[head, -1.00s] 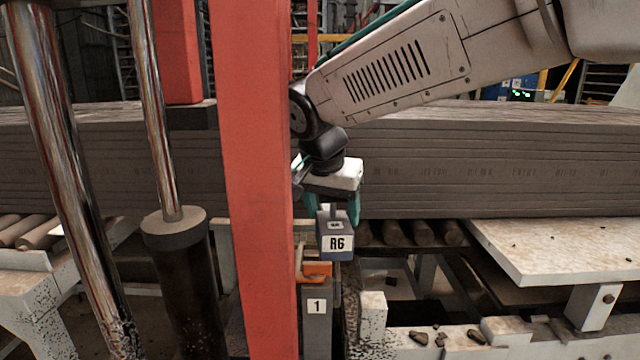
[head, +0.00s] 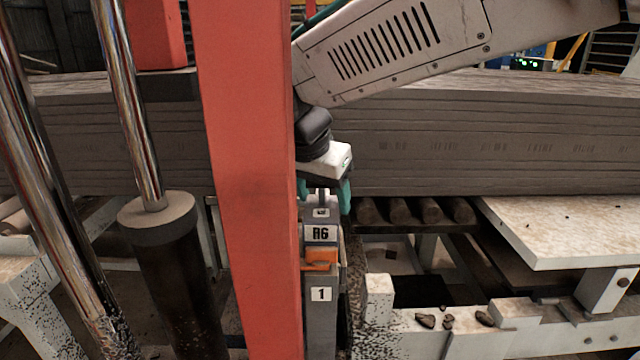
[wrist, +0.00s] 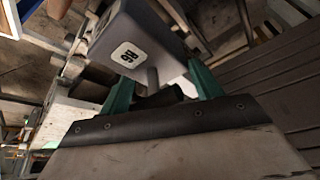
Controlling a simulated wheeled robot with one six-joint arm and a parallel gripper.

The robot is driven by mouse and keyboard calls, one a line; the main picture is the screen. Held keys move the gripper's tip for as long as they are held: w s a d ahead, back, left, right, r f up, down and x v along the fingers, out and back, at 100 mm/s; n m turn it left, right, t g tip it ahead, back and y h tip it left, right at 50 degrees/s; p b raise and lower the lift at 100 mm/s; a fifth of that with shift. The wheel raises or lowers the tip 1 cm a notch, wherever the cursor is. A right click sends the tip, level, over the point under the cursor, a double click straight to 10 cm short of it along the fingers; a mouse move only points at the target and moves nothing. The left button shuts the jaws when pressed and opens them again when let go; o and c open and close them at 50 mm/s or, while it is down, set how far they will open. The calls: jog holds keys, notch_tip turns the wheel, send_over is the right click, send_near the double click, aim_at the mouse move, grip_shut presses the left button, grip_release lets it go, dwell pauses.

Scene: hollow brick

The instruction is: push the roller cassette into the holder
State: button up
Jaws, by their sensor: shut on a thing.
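The grey roller cassette (head: 312,252), labelled R6, is upright under my gripper (head: 325,192) in the head view. My gripper's teal fingers are shut on the stem at the cassette's top; the red post hides part of the gripper. The holder (head: 320,312), a grey upright marked 1, has an orange latch (head: 320,259) at its top. The cassette is in line with the holder, its label just above the latch. How deep it sits inside is hidden. In the wrist view the cassette (wrist: 155,35) shows beyond my gripper (wrist: 162,88), with its R6 label visible.
A thick red post (head: 245,180) stands close at the left of the holder. A dark cylinder with a shiny rod (head: 160,250) is farther left. A long stack of grey boards (head: 450,140) runs behind. A pale plate (head: 560,225) and a chipped white frame (head: 400,325) lie right.

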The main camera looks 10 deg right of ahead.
jog(key=shift+f, duration=0.15)
jog(key=shift+n, duration=0.3)
jog(key=shift+a+f, duration=0.15)
jog(key=shift+f, duration=2.4)
dwell(0.9)
jog(key=o, duration=1.3)
jog(key=shift+o, duration=0.2)
jog(key=shift+s+r, duration=0.1)
jog(key=v, duration=0.7)
jog(key=shift+s+r, duration=0.15)
jog(key=shift+r, duration=0.15)
